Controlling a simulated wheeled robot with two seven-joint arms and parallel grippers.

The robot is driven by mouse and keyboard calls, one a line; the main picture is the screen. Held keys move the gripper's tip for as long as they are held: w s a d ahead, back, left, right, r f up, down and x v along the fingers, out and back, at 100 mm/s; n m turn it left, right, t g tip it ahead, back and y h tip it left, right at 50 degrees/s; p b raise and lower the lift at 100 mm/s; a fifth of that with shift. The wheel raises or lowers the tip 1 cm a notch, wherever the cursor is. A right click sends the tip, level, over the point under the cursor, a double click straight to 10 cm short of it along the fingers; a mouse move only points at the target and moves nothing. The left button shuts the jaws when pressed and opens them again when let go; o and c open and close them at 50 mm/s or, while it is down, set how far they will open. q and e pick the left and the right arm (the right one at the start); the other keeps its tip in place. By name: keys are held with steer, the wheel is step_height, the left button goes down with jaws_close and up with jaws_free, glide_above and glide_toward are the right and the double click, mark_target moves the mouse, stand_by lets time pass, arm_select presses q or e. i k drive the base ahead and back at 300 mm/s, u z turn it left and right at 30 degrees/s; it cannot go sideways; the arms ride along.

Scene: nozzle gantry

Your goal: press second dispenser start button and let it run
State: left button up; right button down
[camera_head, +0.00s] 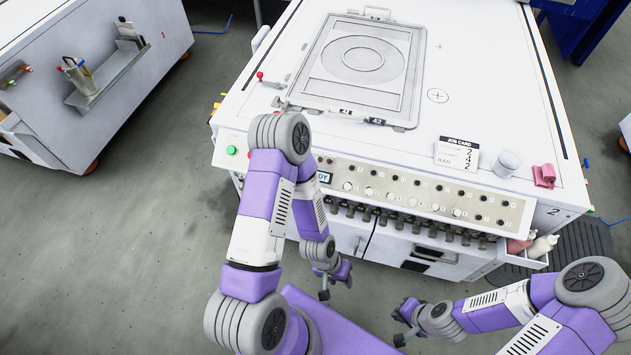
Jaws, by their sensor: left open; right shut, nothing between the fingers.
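A white dispenser machine (485,95) marked 2 fills the middle and right. Its sloped front panel carries a green button (231,150) at the left end, left of my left arm. A small display (324,177), partly hidden by my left arm, shows letters ending in "DY". Rows of small knobs and dark holes run along the panel, with several nozzles below it. My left gripper (337,287) is open and empty, low in front of the cabinet, well right of and below the green button. My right gripper (399,325) is shut and empty, farther right and nearer me.
A framed plate (400,85) with a ring lies on the machine top, beside a red-knobbed lever (261,77). A job card (457,153), white cup (506,163) and pink item (544,175) stand nearer the front. Another white machine stands left; grey floor lies between.

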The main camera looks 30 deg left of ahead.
mark_target(231, 150)
steer(key=z, duration=0.1)
steer(key=k, duration=0.75)
steer(key=u, duration=1.05)
steer(key=i, duration=0.5)
steer(key=u, duration=0.1)
